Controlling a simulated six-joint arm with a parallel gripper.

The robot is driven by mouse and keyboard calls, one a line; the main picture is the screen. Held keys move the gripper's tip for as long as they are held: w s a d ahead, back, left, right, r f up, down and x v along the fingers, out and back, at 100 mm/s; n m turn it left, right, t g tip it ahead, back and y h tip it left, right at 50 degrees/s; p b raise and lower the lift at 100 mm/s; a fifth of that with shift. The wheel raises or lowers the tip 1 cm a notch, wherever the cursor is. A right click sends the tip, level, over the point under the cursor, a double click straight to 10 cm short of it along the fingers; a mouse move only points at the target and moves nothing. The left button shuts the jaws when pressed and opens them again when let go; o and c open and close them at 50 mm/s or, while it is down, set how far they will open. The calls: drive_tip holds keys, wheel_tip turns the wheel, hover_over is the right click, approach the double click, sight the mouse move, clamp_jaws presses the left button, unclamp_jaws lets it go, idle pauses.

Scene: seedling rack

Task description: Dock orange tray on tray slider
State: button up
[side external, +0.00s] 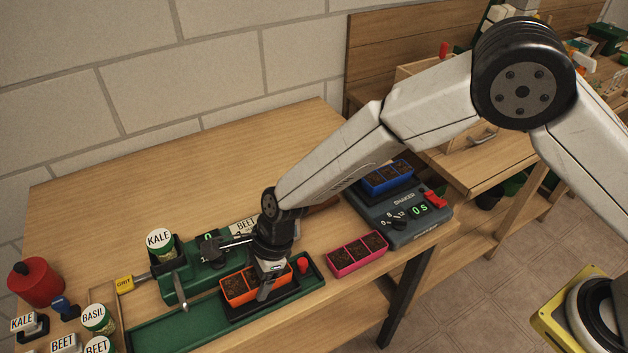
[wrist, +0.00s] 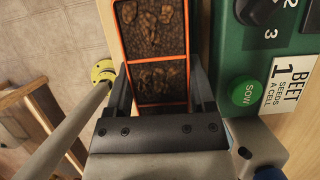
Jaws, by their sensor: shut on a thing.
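The orange tray (side external: 238,288) holds dark soil in its cells and lies over the black tray slider (side external: 240,312) on the green track (side external: 165,334) of the seeder. My gripper (side external: 266,290) is shut on the orange tray from above. In the wrist view my gripper (wrist: 160,88) has one finger on each side of the orange tray (wrist: 132,60), at its near end. The gripper hides part of the tray and slider in the side view. I cannot tell whether the tray sits fully down in the slider.
The green seeder (side external: 190,280) stands behind the track, with a BEET label (wrist: 289,85) and green SOW button (wrist: 245,93). A red knob (side external: 302,265) is right of the tray. A pink tray (side external: 357,254) lies farther right, near the shaker (side external: 410,212) carrying a blue tray (side external: 387,178).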

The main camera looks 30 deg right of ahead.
drive_tip(key=shift+f, duration=0.75)
idle(0.8)
drive_tip(key=o, duration=1.1)
drive_tip(key=shift+v, duration=5.5)
drive_tip(key=shift+d, duration=0.15)
